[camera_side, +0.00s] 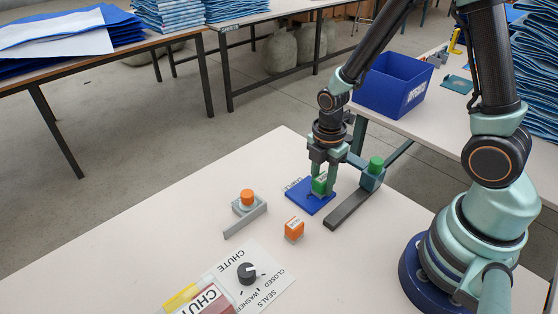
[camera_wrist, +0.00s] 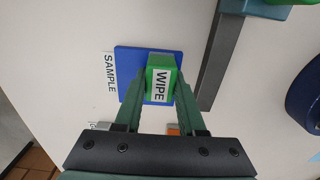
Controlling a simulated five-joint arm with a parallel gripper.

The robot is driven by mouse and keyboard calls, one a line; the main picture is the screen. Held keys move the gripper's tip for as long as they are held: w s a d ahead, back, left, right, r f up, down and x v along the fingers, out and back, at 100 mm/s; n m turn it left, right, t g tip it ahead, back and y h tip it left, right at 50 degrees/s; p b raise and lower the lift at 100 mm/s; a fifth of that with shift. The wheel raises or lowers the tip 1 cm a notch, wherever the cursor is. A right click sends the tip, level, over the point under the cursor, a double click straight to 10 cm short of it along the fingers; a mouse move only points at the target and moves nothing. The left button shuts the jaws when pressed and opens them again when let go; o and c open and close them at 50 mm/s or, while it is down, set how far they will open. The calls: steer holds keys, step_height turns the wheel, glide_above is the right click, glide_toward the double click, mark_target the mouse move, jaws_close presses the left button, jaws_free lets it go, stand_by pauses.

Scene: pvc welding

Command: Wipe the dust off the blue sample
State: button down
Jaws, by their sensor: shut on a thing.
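The blue sample (camera_side: 305,201) is a flat blue plate on the white table, with a SAMPLE label beside it; it also shows in the wrist view (camera_wrist: 130,88). My gripper (camera_side: 324,178) points down over the sample's right part and is shut on a green block labelled WIPE (camera_side: 319,186). In the wrist view the wipe (camera_wrist: 160,78) sits between my fingertips (camera_wrist: 163,85), over the right side of the plate. The wipe is at or very close to the plate; I cannot tell if it touches. I can make out no dust on the plate.
A dark grey bar (camera_side: 347,210) lies just right of the sample, with a teal block (camera_side: 372,180) bearing a green cylinder. An orange cube (camera_side: 294,229), a grey bracket (camera_side: 247,219) with an orange-topped piece, and a CHUTE panel (camera_side: 262,283) stand nearer. The table's left part is clear.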

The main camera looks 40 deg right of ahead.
mark_target(306, 204)
steer(key=shift+d, duration=0.85)
steer(key=shift+a, duration=3.55)
steer(key=r, duration=0.2)
steer(key=shift+a+r, duration=0.3)
steer(key=shift+r, duration=2.9)
